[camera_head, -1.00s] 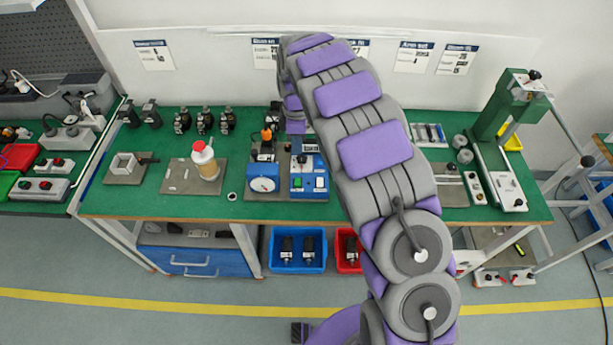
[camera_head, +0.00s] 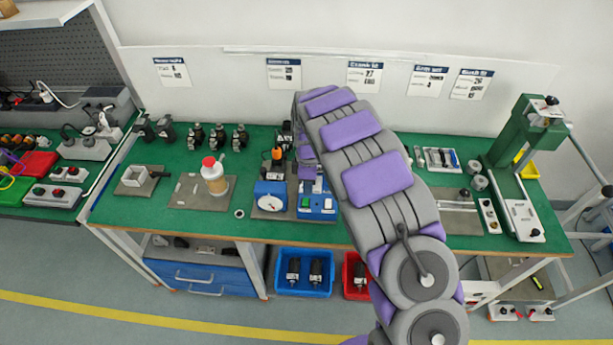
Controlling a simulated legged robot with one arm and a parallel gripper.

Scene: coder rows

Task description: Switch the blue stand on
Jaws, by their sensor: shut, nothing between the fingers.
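The blue stand (camera_head: 316,213) is a small blue box on the green workbench, just right of a blue unit with a round white dial (camera_head: 269,201). Its front carries a white button and a green button (camera_head: 328,203). My purple and grey arm reaches over the bench and bends down behind itself. My gripper (camera_head: 318,185) is small in the picture, shut and empty, pointing down over the back top part of the blue stand. It hides that part, and I cannot tell whether it touches.
A bottle with a red cap (camera_head: 213,178) stands on a plate to the left. Several dark fittings (camera_head: 219,137) line the bench's back. A green press (camera_head: 525,130) stands at the right. Blue (camera_head: 304,271) and red bins sit under the bench.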

